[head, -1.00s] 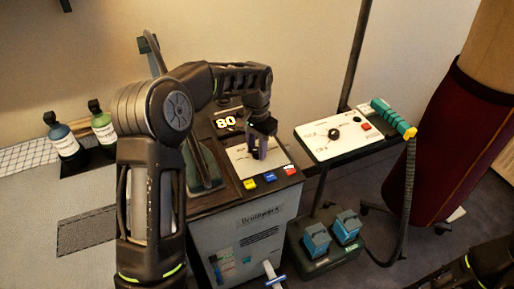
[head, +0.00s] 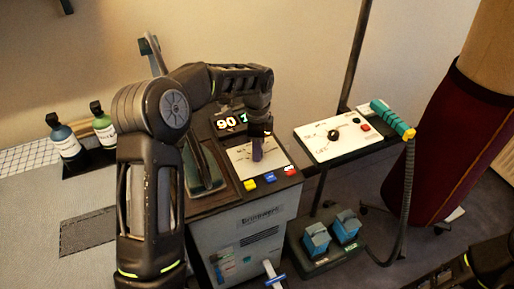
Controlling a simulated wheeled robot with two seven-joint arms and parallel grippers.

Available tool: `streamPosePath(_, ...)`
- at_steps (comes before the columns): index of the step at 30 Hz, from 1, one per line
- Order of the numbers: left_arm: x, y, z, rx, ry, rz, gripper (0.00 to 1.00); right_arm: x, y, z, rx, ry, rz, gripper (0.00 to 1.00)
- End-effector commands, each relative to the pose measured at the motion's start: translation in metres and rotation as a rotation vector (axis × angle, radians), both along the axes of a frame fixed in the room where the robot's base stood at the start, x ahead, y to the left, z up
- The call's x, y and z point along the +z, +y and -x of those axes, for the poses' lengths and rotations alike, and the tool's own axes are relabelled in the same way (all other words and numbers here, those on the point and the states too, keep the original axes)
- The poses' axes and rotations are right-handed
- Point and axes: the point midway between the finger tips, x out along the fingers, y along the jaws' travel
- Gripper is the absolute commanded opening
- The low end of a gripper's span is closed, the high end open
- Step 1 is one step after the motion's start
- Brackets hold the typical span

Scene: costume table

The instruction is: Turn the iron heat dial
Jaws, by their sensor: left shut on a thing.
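The iron station (head: 250,240) is a grey box with a dark top, a light dial panel (head: 240,170) and a lit display (head: 228,123) that starts with 90. My left gripper (head: 257,150) points down over the panel and is shut on the heat dial, a purplish knob (head: 257,150). The fingers and wrist hide much of the dial and part of the display's right side. Of my right arm, only a dark part shows at the lower right corner; its gripper is out of view.
Yellow, blue and red buttons (head: 270,178) line the panel's front edge. An iron (head: 205,170) stands left of the panel. A white panel with a black knob (head: 333,135) and a teal-handled hose (head: 392,118) are to the right. Two bottles (head: 64,142) stand at left.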

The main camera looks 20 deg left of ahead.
Motion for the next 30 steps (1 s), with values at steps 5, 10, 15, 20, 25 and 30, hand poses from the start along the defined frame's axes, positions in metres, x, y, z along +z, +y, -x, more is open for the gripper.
streamPosePath(5,0.0010,0.0001,-0.0006,-0.142,-0.001,0.000,0.00,0.0027,-0.0001,0.0003,-0.001,0.001,0.001,0.00)
streamPosePath(10,0.0007,0.0003,-0.0008,-0.244,-0.001,0.000,0.00,0.0040,-0.0003,0.0005,-0.001,0.001,0.001,0.00)
streamPosePath(15,0.0006,0.0000,-0.0010,-0.304,-0.001,0.000,0.00,0.0047,-0.0003,0.0006,0.000,0.003,0.002,0.00)
streamPosePath(20,0.0004,-0.0001,-0.0010,-0.325,-0.001,0.000,0.00,0.0048,-0.0003,0.0007,0.000,0.003,0.002,0.00)
streamPosePath(25,0.0003,-0.0001,-0.0010,-0.328,-0.001,0.000,0.00,0.0047,-0.0003,0.0007,0.000,0.003,0.002,0.00)
streamPosePath(30,0.0004,-0.0001,-0.0010,-0.327,-0.001,0.000,0.00,0.0047,-0.0003,0.0007,0.000,0.003,0.002,0.00)
